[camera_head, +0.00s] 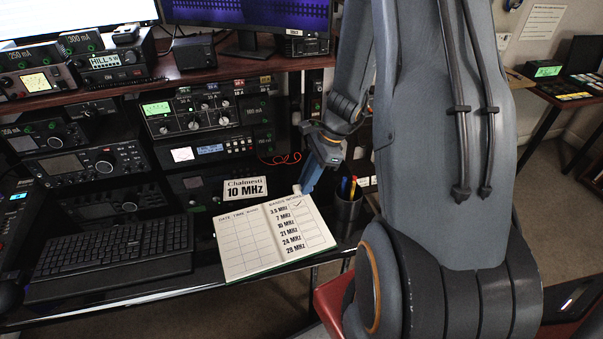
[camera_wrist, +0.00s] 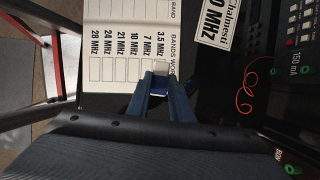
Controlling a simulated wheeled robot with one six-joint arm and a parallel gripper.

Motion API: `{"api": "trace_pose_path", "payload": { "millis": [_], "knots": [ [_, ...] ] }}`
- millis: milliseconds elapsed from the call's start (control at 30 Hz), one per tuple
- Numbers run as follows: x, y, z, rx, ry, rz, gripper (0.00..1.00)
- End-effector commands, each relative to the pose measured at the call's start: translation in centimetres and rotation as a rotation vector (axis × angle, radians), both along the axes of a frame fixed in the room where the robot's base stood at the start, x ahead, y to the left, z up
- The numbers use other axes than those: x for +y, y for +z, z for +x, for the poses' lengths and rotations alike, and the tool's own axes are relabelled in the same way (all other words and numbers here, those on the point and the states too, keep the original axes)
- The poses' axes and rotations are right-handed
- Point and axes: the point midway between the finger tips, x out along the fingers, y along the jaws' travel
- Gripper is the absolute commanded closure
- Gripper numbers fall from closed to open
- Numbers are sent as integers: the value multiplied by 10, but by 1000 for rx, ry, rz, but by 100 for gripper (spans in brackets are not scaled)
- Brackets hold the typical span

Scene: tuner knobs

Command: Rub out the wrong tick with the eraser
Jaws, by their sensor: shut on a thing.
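The open logbook (camera_head: 240,262) lies on the desk, its right page listing bands from 3.5 MHz to 28 MHz with a box beside each. A dark tick (camera_head: 298,206) shows in the 3.5 MHz box; the other boxes look empty. My gripper (camera_head: 303,187) is at the top right of the page, shut on the eraser (camera_head: 297,189), whose white end pokes out. In the wrist view, the white eraser (camera_wrist: 160,69) sits between my fingertips (camera_wrist: 159,82) over the 3.5 MHz box and hides the tick. I cannot tell whether it touches the paper.
A pen cup (camera_head: 348,212) stands close to the right of my gripper. The keyboard (camera_head: 110,250) is at left, and radios (camera_head: 205,110) fill the rack behind.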

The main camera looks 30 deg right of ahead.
Motion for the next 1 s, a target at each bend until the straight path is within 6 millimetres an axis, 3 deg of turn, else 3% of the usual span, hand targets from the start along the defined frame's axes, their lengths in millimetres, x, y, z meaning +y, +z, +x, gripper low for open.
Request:
{"api": "trace_pose_path", "payload": {
  "millis": [600, 1000],
  "knots": [
    [1, -47, 1, 1, 1, 0, 98],
    [2, -49, 0, 0, 3, 0, 98]
  ]
}}
